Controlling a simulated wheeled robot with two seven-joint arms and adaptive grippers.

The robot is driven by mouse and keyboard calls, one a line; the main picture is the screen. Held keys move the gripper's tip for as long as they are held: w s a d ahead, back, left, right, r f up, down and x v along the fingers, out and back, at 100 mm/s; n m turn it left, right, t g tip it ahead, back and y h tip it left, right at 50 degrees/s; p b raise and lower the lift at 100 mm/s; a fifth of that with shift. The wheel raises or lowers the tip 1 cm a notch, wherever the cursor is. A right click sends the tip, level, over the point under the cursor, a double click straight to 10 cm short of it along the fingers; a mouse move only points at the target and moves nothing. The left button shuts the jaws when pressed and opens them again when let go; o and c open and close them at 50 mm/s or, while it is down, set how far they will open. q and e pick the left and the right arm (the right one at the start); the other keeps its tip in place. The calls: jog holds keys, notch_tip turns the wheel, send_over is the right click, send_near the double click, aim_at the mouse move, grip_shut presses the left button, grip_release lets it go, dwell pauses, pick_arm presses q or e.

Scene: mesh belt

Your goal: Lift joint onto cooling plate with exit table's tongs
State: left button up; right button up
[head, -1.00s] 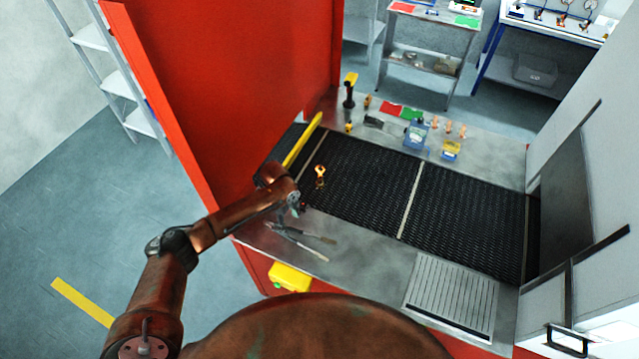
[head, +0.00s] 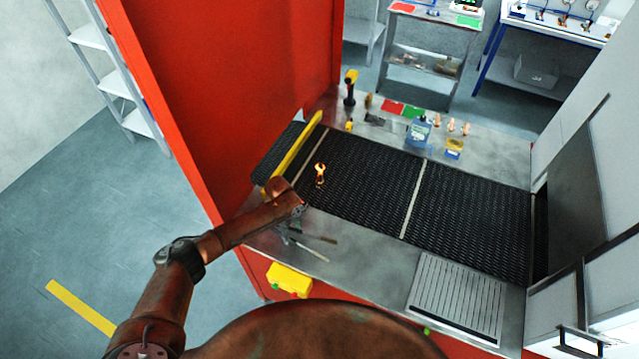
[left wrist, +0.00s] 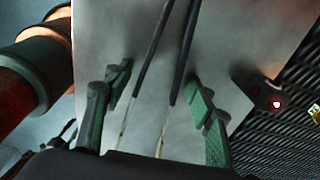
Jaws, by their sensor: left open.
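The joint (head: 320,174), a small copper-coloured piece with a bright glow, stands on the black mesh belt near its left end. The tongs (head: 316,250) lie on the steel table in front of the belt. My left gripper (head: 291,228) is over the tongs and hides part of them. In the left wrist view, the open fingers of my left gripper (left wrist: 158,84) stand on either side of the tongs' two dark arms (left wrist: 176,75), apart from them. The cooling plate (head: 457,297), grey and ribbed, lies bare at the table's front right. My right gripper is not in view.
A yellow bar (head: 297,153) crosses the belt's left end beside a tall red panel (head: 230,80). A yellow box (head: 289,279) hangs at the table's front. Bottles and small fittings stand on the far ledge. The table between tongs and plate is clear.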

pick_arm(q)
jog(key=shift+c, duration=0.2)
jog(key=c, duration=0.6)
jog(key=shift+c, duration=0.4)
notch_tip(320, 180, up, 7)
jog(key=p, duration=0.5)
jog(key=shift+f, duration=0.15)
notch_tip(320, 180, up, 5)
jog(key=shift+r, duration=0.2)
jog(key=shift+b, duration=0.3)
